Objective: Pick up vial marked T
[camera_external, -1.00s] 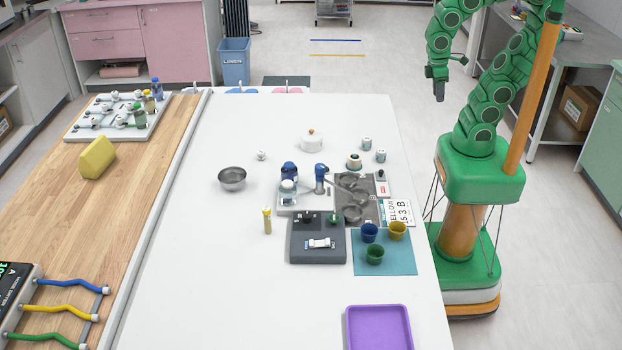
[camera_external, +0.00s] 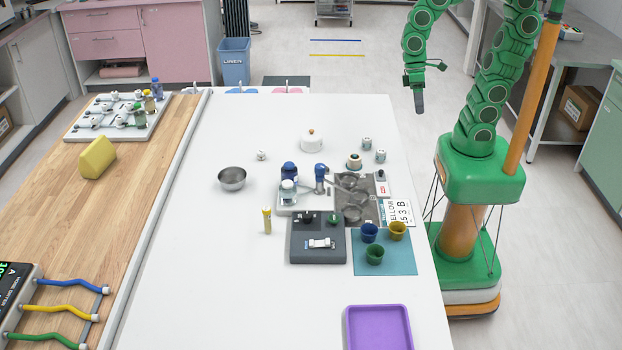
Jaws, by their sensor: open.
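I cannot read a T on any vial at this size. Small pale jars or vials stand at the back right of the white table: one (camera_external: 367,143), another just below it (camera_external: 380,156), and a tan-and-white one (camera_external: 354,161). A slim yellow vial (camera_external: 267,221) stands upright left of the dark grey block. A glass jar (camera_external: 288,190) and a blue-capped bottle (camera_external: 289,171) stand on a pale tray. My gripper (camera_external: 419,108) is open, hangs pointing down beyond the table's far right corner and touches nothing. The gap between its fingers is not clear from here.
A steel bowl (camera_external: 232,178) and a white lidded pot (camera_external: 311,141) stand on the table. Blue (camera_external: 369,232), yellow (camera_external: 397,230) and green (camera_external: 375,254) cups stand on a teal mat (camera_external: 400,265). A purple tray (camera_external: 379,328) lies in front. The table's left side is clear.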

